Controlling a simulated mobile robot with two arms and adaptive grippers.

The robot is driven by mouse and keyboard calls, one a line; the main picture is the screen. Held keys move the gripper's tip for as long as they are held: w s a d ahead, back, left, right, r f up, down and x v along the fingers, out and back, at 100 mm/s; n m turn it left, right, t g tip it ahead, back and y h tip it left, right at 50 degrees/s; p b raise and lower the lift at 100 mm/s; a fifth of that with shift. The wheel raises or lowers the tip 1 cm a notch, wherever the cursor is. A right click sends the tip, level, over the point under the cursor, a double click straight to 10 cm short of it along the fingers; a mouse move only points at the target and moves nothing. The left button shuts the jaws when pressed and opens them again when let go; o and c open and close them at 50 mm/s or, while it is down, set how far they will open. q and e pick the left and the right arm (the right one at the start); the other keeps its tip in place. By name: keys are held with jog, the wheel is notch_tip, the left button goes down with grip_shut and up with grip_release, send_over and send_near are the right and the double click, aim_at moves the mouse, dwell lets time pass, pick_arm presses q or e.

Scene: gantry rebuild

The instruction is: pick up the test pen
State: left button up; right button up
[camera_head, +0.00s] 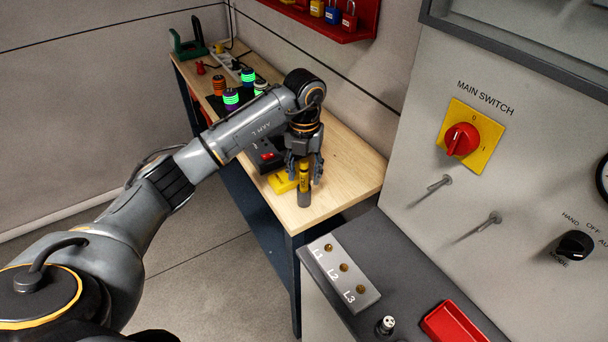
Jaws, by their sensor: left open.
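The test pen (304,188) is a short upright cylinder, yellow above and dark grey below. It stands near the front end of the wooden bench (345,178). My left gripper (304,174) points down over the pen from above. Its fingers are open, one on each side of the pen's upper part. I cannot tell whether a finger touches it. My right gripper is not in view.
A yellow item (281,182) lies close beside the pen, next to a dark box with red parts (266,154). Green-lit cylinders (231,98) stand farther back. The grey cabinet with the main switch (461,139) is on the right. The bench's right front corner is clear.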

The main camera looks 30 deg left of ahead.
pick_arm(q)
jog(key=shift+f, duration=0.85)
grip_shut()
